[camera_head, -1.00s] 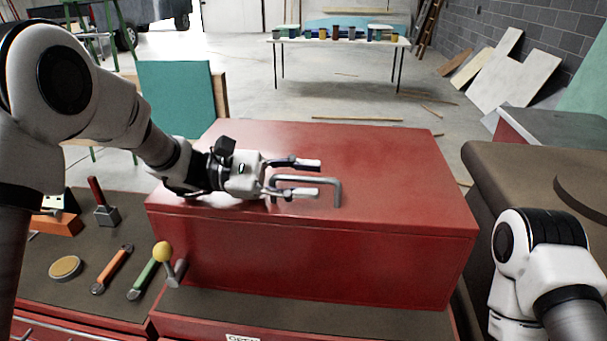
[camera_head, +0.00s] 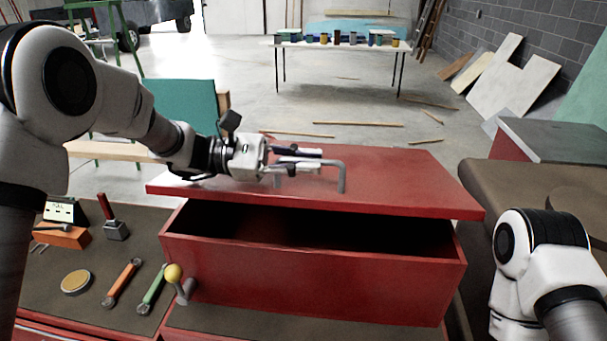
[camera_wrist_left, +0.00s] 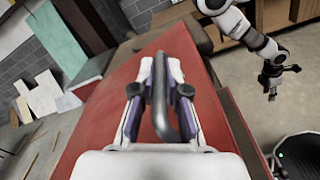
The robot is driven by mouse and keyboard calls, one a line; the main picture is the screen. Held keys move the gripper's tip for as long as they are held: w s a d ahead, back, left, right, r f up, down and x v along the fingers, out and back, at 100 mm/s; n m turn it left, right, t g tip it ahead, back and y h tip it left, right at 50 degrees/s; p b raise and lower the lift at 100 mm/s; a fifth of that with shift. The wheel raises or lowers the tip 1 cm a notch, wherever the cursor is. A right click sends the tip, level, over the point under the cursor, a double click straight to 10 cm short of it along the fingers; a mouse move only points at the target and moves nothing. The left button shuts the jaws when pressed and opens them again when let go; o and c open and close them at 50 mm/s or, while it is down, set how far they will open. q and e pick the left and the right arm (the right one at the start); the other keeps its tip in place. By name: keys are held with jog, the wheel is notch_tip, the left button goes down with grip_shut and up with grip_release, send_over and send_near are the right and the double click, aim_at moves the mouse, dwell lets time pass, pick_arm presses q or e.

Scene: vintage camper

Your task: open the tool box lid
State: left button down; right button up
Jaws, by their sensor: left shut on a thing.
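The red tool box (camera_head: 315,286) stands on the bench with its red lid (camera_head: 410,180) raised at the front. A dark gap shows the inside of the box between its front wall and the lid. My left gripper (camera_head: 310,160) is shut on the grey bar handle (camera_head: 342,176) on top of the lid. In the left wrist view the handle (camera_wrist_left: 159,85) lies between the two fingers, above the red lid (camera_wrist_left: 95,125). My right gripper (camera_wrist_left: 275,85) shows small in the left wrist view, off to the side of the box; its fingers are too small to read.
A yellow-knobbed lever (camera_head: 174,274) stands at the box's front left. An orange wrench (camera_head: 122,283), a green wrench (camera_head: 153,288) and a round tin (camera_head: 76,282) lie on the left bench. A brown padded surface (camera_head: 500,185) is close on the right.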

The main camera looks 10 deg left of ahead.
pick_arm(q)
jog(key=w+r+p, duration=0.6)
jog(key=r, duration=0.6)
jog(key=shift+w+p, duration=0.3)
jog(key=shift+w, duration=0.1)
jog(key=c, duration=1.2)
grip_release()
jog(key=shift+w+d+f, duration=0.1)
jog(key=shift+f, duration=0.05)
